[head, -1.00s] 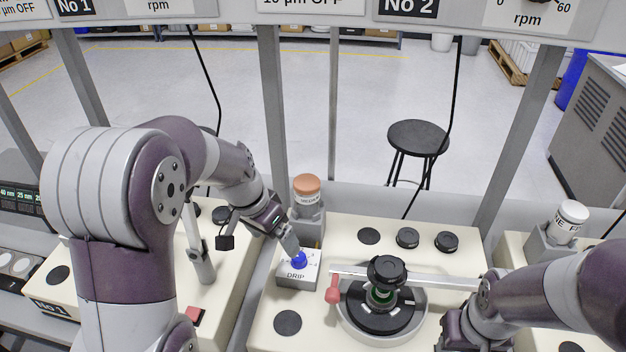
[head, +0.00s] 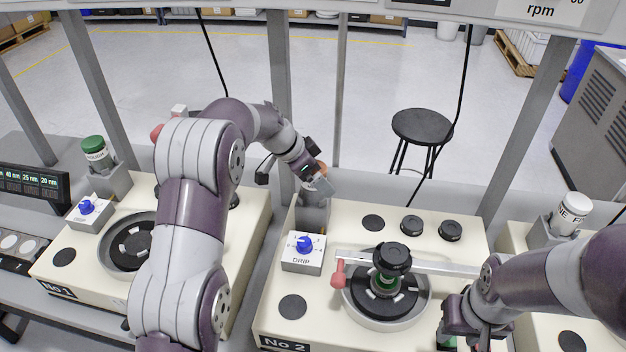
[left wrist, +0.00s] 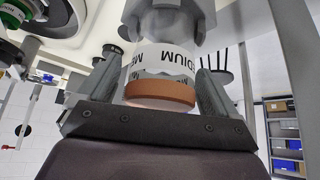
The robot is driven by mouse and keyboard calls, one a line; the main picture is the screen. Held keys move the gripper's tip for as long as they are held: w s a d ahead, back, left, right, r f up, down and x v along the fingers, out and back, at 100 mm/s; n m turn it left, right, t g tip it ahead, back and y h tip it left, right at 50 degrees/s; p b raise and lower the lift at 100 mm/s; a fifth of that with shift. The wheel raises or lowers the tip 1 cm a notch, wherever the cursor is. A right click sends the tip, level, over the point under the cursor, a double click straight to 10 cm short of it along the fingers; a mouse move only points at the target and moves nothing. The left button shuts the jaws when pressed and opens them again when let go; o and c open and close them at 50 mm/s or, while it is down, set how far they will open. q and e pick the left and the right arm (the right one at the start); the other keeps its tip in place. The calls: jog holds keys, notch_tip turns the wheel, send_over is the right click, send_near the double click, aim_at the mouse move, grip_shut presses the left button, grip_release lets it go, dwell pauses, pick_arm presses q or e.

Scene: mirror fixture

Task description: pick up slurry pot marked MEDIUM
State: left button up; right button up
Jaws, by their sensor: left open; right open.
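The slurry pot marked MEDIUM (left wrist: 165,60) has a white label and an orange-brown lid. In the left wrist view it appears upside down, between the two fingers of my left gripper (left wrist: 158,84). The fingers are open, one on each side of it. In the head view my left gripper (head: 318,180) is at the pot in its grey holder (head: 312,217) behind station No 2, and hides most of the pot. My right gripper (head: 466,325) is at the lower right, partly cut off by the frame edge, beside the No 2 plate.
A green-lidded pot (head: 95,150) stands at station No 1 and a white-lidded pot (head: 571,212) at the right station. The DRIP box (head: 303,262) with a blue knob is in front of the MEDIUM holder. A grey upright post (head: 281,80) rises close behind my left gripper.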

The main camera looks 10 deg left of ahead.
pick_arm(q)
jog(key=shift+w+d+f, duration=0.1)
jog(key=shift+d, duration=0.05)
jog(key=c, duration=1.2)
